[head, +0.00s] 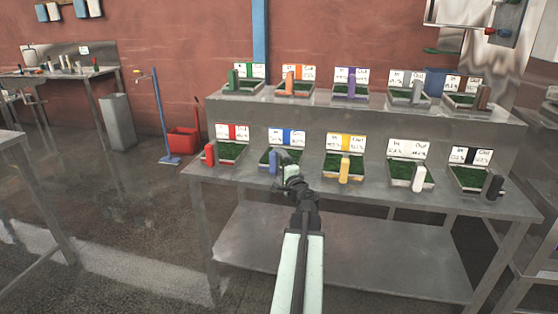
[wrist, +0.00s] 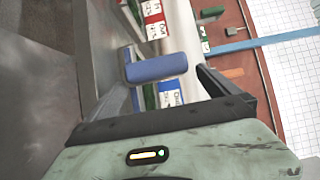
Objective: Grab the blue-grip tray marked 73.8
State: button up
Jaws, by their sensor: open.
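The blue-grip tray (head: 268,166) sits on the lower shelf of the metal stand, second from the left, with green contents and a card with blue marking (head: 287,137) behind it. The writing is too small to read. Its upright blue grip (head: 273,160) is at the front left, partly behind my gripper (head: 285,163). In the wrist view the blue grip (wrist: 156,67) lies ahead of my open gripper, left of the dark right-hand finger (wrist: 213,80). I cannot tell if any finger touches it.
Red (head: 210,153) and yellow (head: 344,169) grip trays flank it. White (head: 419,177) and black (head: 494,186) ones stand farther right. Several more trays line the raised back shelf (head: 320,102). Open floor lies left of the stand.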

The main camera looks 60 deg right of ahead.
jog(key=x, duration=0.5)
jog(key=shift+w+f, duration=0.15)
jog(key=shift+w, duration=0.1)
jog(key=shift+c, duration=0.3)
jog(key=c, duration=1.9)
jog(key=shift+o, duration=0.2)
